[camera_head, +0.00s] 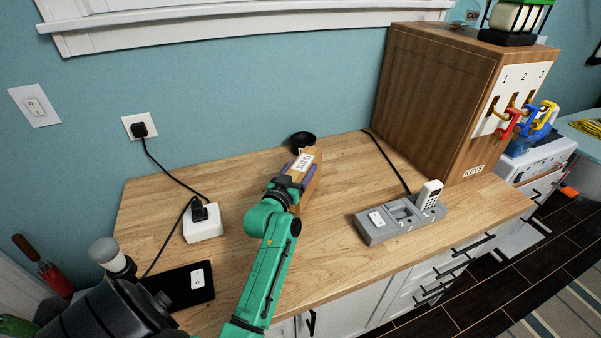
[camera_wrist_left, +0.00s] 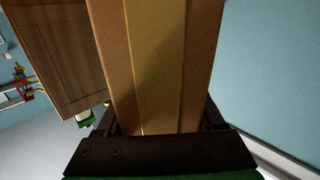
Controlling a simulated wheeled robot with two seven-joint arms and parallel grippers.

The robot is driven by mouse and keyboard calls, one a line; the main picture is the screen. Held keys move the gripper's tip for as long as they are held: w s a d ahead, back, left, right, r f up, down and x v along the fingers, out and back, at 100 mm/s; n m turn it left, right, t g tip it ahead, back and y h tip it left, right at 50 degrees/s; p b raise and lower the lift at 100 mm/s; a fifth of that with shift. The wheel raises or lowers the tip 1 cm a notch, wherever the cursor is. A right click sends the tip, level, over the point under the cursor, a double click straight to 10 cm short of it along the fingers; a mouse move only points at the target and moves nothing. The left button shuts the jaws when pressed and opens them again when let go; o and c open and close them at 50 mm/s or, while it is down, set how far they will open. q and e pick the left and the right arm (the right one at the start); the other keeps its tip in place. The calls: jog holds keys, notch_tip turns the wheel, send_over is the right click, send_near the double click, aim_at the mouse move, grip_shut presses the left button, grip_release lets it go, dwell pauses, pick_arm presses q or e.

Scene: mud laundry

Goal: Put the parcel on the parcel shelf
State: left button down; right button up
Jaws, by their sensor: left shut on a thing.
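The parcel (camera_head: 317,163) is a small brown box with a white printed label, over the back middle of the wooden counter. My left gripper (camera_head: 291,178) is shut on its near end. In the left wrist view the parcel (camera_wrist_left: 155,65) stretches away between the fingers, with a paler tape strip along it. I cannot tell whether the parcel touches the counter. No shelf marked for parcels can be made out. My right gripper does not show.
A wooden key cabinet (camera_head: 425,95) stands at the counter's back right, with coloured keys on its side. A grey dock (camera_head: 375,229) with a handset (camera_head: 430,193) is in front. A black cup (camera_head: 302,139) is behind the parcel. A white plug box (camera_head: 204,226) is left.

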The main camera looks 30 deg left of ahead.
pick_arm(q)
jog(key=shift+s+f, duration=0.15)
jog(key=shift+f, duration=0.6)
jog(key=shift+c, duration=2.1)
grip_release()
jog(key=shift+f, duration=0.25)
jog(key=o, duration=0.4)
jog(key=shift+d+r, duration=0.1)
jog(key=shift+r, duration=0.1)
